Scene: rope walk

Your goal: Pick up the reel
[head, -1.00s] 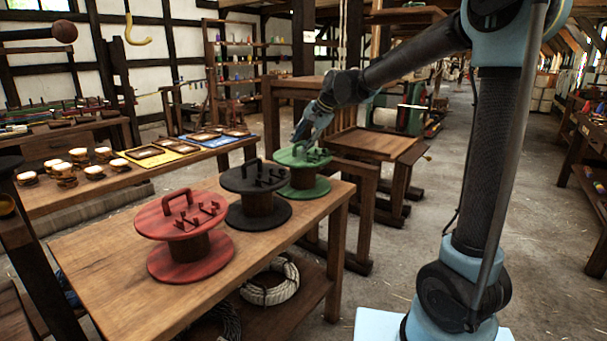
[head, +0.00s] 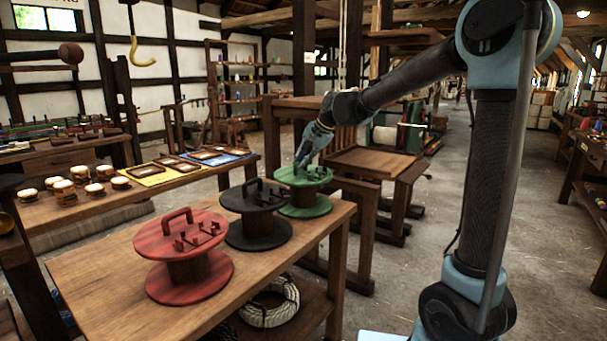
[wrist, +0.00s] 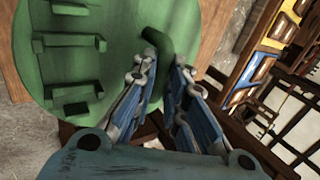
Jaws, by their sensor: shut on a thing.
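The green reel (head: 305,208) stands upright at the far end of the wooden table (head: 120,290). It has round flanges, a handle and several pegs on top. My gripper (head: 301,163) is over it, pointing down. In the wrist view, the green top flange (wrist: 60,65) fills the upper left, and my gripper (wrist: 165,62) is shut on the reel's handle (wrist: 157,42). The lower part of the reel is hidden there. In the head view, the reel appears to rest on the table.
A black reel (head: 254,230) stands close to the green one, and a red reel (head: 188,270) stands nearer. A rope coil (head: 270,305) lies on the lower shelf. A wooden stand (head: 372,160) is just right of the green reel. Open floor (head: 405,270) lies right of the table.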

